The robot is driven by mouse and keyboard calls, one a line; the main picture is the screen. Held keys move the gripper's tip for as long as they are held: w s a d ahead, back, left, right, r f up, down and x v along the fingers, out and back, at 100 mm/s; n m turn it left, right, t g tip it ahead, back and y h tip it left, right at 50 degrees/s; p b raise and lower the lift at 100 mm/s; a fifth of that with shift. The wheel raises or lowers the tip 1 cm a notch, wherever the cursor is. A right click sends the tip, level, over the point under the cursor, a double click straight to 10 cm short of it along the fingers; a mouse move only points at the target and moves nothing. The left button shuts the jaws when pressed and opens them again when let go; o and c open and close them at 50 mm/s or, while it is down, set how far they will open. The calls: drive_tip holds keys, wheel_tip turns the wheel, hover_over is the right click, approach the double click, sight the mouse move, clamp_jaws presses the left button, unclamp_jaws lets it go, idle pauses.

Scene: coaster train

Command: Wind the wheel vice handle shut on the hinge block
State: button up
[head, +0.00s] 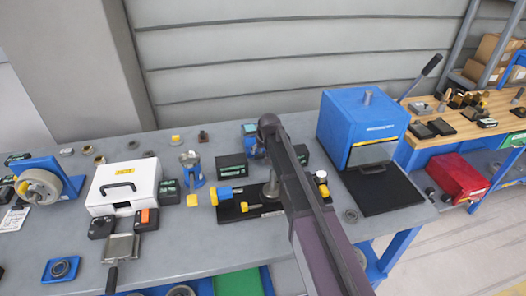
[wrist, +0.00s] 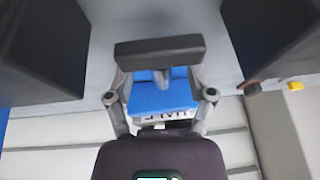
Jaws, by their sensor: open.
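In the wrist view my open gripper (wrist: 162,77) has its two grey fingers on either side of a blue body with a grey cylindrical stub (wrist: 160,76) and a pale label. This looks like the wheel vice. A dark bar (wrist: 160,50) spans the space at the fingertips; I cannot tell whether it belongs to the gripper or the vice. My gripper is not clear there. I cannot pick out the hinge block, and contact with the handle cannot be judged.
A black base plate (head: 232,212) with fittings lies in front. A blue press (head: 350,122) stands right, a white case (head: 124,186) left. The grey wall is close behind.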

sight(262, 155)
drive_tip(key=shift+o, duration=0.8)
drive_tip(key=shift+r, duration=0.15)
wheel_tip(262, 155, up, 14)
drive_tip(key=s+g+h+p, duration=0.2)
drive_tip(key=g+p, duration=0.2)
drive_tip(key=p, duration=1.1)
drive_tip(key=shift+s+d+p, duration=0.25)
drive_tip(key=shift+p, duration=0.1)
wheel_tip(262, 155, down, 14)
drive_tip(key=b, duration=1.3)
drive_tip(key=shift+r+b, duration=0.1)
drive_tip(key=shift+b, duration=0.3)
drive_tip(key=c, duration=0.9)
